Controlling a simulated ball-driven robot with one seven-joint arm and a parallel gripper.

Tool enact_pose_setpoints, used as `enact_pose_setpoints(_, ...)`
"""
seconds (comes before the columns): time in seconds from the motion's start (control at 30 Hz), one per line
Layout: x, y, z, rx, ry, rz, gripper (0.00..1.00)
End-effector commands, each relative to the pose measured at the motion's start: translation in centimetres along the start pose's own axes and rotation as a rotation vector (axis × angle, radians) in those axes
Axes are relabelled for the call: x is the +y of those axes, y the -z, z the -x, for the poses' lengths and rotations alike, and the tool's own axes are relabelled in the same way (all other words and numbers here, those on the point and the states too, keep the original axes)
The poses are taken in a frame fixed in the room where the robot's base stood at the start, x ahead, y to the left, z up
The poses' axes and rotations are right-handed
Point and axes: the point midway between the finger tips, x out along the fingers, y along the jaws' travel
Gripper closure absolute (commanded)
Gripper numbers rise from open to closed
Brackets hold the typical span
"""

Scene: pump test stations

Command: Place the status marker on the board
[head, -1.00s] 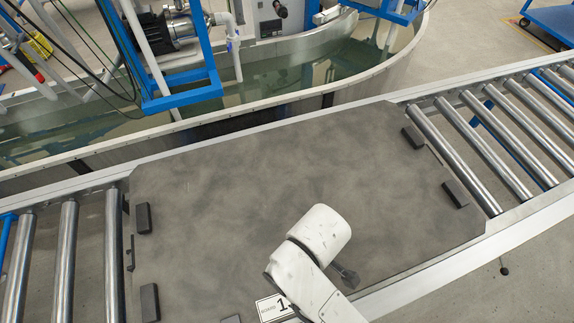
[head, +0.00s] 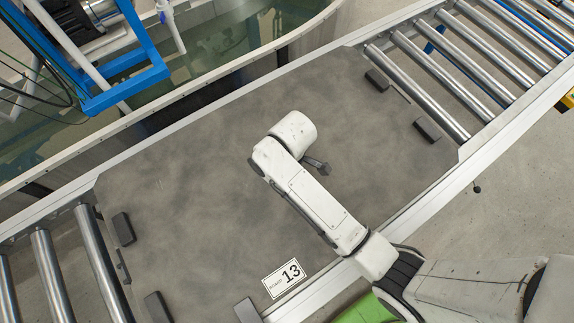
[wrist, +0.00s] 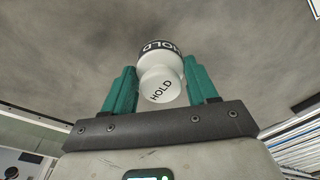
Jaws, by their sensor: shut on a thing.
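The status marker (wrist: 160,72) is a white, rounded piece with a dark band, and "HOLD" is printed on it twice. In the wrist view my gripper (wrist: 162,88) has its two green fingers shut on the marker, one on each side. The board (head: 200,215) is a large dark grey plate lying on the roller conveyor, with a white label (head: 284,278) reading 13 at its front edge. My arm reaches over the board in the head view.
Black blocks stand near the board's edges, such as one at the left (head: 123,229) and one at the right (head: 427,130). Metal rollers (head: 440,75) continue on both sides. A water tank (head: 215,70) with a blue frame lies behind. Most of the board is clear.

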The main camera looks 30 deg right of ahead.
Motion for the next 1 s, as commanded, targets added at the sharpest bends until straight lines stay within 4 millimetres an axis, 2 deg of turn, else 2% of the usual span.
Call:
enact_pose_setpoints(0.1,1.6,0.0,-1.8,0.0,0.0,-0.002,0.74)
enact_pose_setpoints(0.2,2.4,0.0,-2.7,0.0,-0.001,-0.002,0.74)
enact_pose_setpoints(0.37,3.0,0.0,-3.5,0.001,-0.002,-0.001,0.74)
enact_pose_setpoints(0.6,3.2,-0.3,-6.5,-0.002,0.0,0.0,0.74)
enact_pose_setpoints(1.0,3.2,-0.3,-7.0,0.0,-0.002,-0.001,0.74)
